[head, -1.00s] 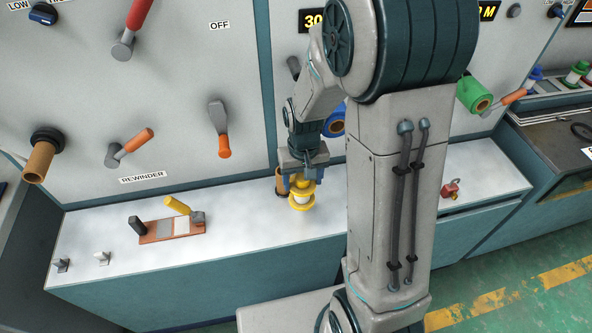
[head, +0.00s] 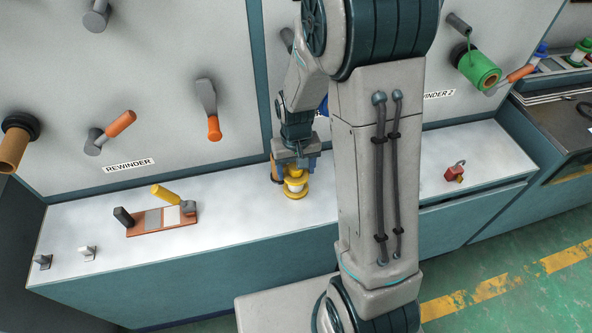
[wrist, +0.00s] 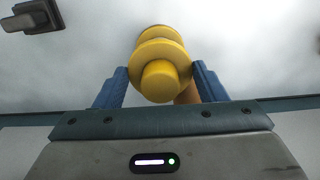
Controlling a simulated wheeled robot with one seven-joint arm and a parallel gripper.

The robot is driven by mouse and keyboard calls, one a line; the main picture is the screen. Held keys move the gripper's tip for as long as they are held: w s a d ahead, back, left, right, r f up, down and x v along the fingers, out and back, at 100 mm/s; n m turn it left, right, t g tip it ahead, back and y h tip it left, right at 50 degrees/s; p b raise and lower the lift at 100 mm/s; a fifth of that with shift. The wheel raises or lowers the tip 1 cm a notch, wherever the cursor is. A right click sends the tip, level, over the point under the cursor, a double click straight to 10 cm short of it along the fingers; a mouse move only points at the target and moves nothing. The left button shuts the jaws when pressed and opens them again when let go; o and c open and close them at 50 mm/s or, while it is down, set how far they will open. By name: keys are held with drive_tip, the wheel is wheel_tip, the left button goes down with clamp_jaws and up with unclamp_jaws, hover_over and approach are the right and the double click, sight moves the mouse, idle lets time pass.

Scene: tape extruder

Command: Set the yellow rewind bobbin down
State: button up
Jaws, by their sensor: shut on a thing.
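The yellow rewind bobbin (head: 295,186) is upright under my gripper (head: 297,166), at the white counter (head: 235,205) in the head view.
A brown core (head: 274,172) stands close beside the bobbin, partly hidden. A red padlock (head: 455,173) lies to the right. Counter between board and bobbin is clear.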

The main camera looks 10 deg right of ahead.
drive_tip(key=shift+f, duration=0.2)
drive_tip(key=o, duration=1.5)
drive_tip(key=shift+c, duration=0.2)
drive_tip(key=shift+r, duration=0.15)
